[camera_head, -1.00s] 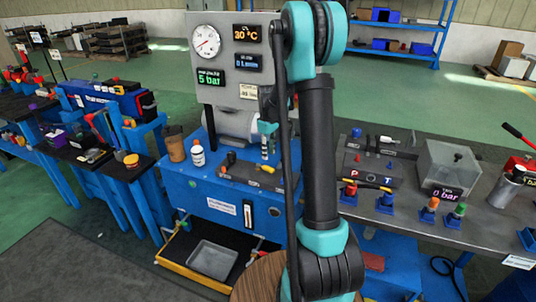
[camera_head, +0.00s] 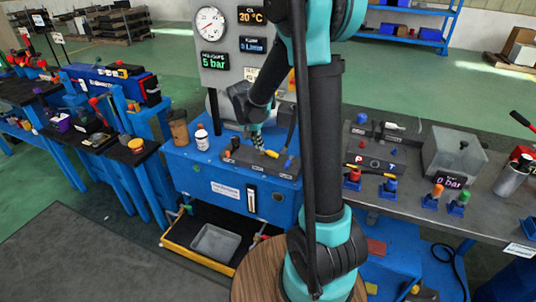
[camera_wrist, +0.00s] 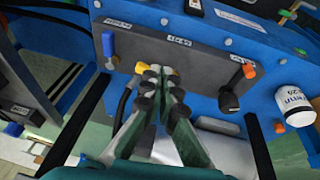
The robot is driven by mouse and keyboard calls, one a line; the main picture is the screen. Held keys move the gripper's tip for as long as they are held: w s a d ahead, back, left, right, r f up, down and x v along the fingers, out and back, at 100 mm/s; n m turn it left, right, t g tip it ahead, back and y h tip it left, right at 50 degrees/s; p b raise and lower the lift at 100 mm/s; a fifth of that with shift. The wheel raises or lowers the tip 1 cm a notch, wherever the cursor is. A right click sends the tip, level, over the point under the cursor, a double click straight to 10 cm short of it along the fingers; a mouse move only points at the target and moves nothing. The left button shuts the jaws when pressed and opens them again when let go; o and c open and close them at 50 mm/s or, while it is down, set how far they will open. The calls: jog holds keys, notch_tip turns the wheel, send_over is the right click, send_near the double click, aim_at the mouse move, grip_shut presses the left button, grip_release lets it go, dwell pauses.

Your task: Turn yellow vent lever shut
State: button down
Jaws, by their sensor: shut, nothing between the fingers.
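The yellow vent lever (camera_head: 271,154) is a small piece on the dark valve plate (camera_head: 245,157), which lies on the blue bench. In the wrist view a bit of yellow (camera_wrist: 172,71) shows at my fingertips, mostly hidden behind them. My gripper (camera_head: 257,143) is at the middle of the plate, just beside the lever. In the wrist view my gripper (camera_wrist: 156,76) has its dark fingertips together at the yellow part; whether they touch it I cannot tell. An orange lever (camera_wrist: 248,71) and a blue lever (camera_wrist: 108,44) stand at either side of the plate.
A white bottle (camera_head: 202,137) and a brown cup (camera_head: 179,132) stand left of the plate. A black rod or hose (camera_wrist: 123,105) rises near the fingers. A panel with gauge (camera_head: 211,25) stands behind. A grey workbench (camera_head: 420,200) with valves is at the right.

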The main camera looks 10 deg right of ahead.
aim_at(273, 154)
jog(key=f+m, duration=0.1)
jog(key=f, duration=0.2)
jog(key=d+f+m, duration=0.1)
jog(key=f, duration=0.2)
jog(key=w+f+m, duration=0.1)
jog(key=f, duration=0.1)
jog(key=shift+w+d+f+t, duration=0.1)
jog(key=shift+d+f+t, duration=0.2)
jog(key=shift+f+t, duration=0.1)
jog(key=shift+w+d, duration=0.75)
jog(key=shift+d, duration=0.2)
jog(key=shift+w+d, duration=0.55)
jog(key=shift+w+d, duration=0.2)
jog(key=shift+d, duration=0.3)
jog(key=shift+w+d, duration=0.15)
jog(key=shift+d, duration=0.3)
